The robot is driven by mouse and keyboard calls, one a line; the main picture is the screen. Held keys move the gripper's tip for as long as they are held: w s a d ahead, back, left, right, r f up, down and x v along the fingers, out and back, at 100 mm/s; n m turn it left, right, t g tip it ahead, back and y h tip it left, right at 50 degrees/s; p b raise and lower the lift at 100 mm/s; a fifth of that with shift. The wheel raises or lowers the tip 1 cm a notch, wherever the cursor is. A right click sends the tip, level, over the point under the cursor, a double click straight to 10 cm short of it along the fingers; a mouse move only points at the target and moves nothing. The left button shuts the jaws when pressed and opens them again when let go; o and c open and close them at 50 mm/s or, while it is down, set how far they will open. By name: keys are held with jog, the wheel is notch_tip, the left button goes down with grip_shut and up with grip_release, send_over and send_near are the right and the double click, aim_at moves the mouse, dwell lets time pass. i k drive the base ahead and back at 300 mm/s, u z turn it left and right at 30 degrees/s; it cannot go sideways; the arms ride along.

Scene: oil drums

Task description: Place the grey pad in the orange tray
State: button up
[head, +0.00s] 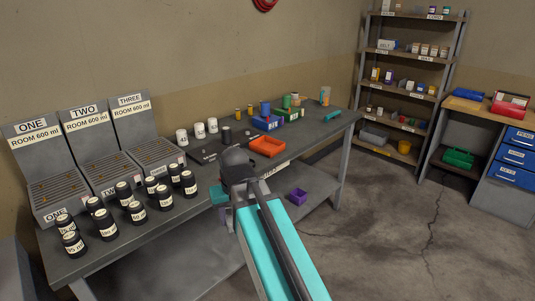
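The orange tray (268,147) lies on the workbench, just beyond the end of my arm, and no grey pad shows on the part of its floor that I can see. I cannot pick out a grey pad with certainty anywhere; the dark end of my arm hides part of the bench. My gripper (237,165) is over the bench's front part, left of and nearer than the tray. Its fingers are too dark and small to tell whether they are open or hold anything.
Several black-lidded jars (137,211) crowd the bench's left front, before three grey racks marked ONE, TWO and THREE (158,155). A purple bin (298,196) is on the lower shelf.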

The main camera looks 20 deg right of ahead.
aim_at(267, 146)
jog(key=z, duration=5.05)
jog(key=i, duration=0.1)
jog(key=u, duration=3.65)
jog(key=i, duration=1.25)
jog(key=u, duration=0.25)
